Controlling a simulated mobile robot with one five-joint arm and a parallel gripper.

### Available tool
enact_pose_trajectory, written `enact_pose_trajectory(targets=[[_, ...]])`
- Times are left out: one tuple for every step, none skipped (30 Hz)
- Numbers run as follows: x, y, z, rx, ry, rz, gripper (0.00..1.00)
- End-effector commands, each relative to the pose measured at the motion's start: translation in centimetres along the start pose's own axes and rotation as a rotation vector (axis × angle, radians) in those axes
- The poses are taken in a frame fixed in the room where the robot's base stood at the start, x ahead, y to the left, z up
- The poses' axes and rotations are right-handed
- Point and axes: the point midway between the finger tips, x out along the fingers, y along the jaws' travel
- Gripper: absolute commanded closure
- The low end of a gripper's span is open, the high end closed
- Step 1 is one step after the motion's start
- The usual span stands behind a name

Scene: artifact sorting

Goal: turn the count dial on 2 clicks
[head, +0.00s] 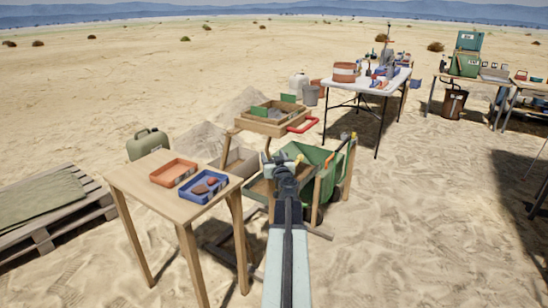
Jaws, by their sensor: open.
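I cannot make out the count dial with certainty at this size. A small dark and yellow fitting (345,136) sits on the wooden frame's top at the right, too small to identify. My arm reaches forward from the bottom centre, and my gripper (284,164) is at its far end, over the near side of the green bin (323,158). The gripper is open with nothing visible in it. My own arm hides part of the wooden frame and bin behind it.
A wooden table (155,194) at left holds an orange tray (163,177) and a blue tray (213,198) with reddish pieces. A wooden sieve box (254,125) with a red handle (303,125) stands behind. A white table (350,83) is farther back. Sand at right is open.

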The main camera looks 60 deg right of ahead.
Motion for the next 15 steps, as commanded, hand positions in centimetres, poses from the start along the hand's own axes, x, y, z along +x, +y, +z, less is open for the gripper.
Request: enact_pose_trajectory(targets=[[0.1, 0.01, 0.0, 0.0, 0.0, 0.0, 0.41], [0.06, 0.01, 0.0, 0.0, 0.0, 0.0, 0.41], [0.01, 0.02, 0.0, 0.0, 0.0, 0.001, 0.41], [0.0, 0.03, 0.0, 0.0, 0.0, 0.001, 0.41], [-0.01, 0.03, 0.0, 0.0, 0.0, 0.001, 0.41], [-0.01, 0.04, 0.0, 0.0, 0.0, 0.001, 0.46], [-0.02, 0.05, 0.0, 0.0, 0.0, 0.001, 0.55], [-0.02, 0.06, 0.0, 0.0, 0.0, 0.001, 0.63], [-0.03, 0.07, 0.0, 0.0, 0.0, 0.001, 0.74], [-0.03, 0.08, 0.0, 0.0, 0.0, 0.001, 0.83], [-0.03, 0.08, 0.0, 0.0, 0.0, 0.001, 0.91], [-0.03, 0.08, 0.0, 0.0, 0.0, 0.001, 1.0], [-0.04, 0.09, 0.0, 0.0, 0.0, 0.001, 1.0], [-0.04, 0.08, 0.0, 0.0, 0.0, 0.002, 1.0], [-0.03, 0.06, 0.0, 0.0, 0.0, 0.011, 1.0]])
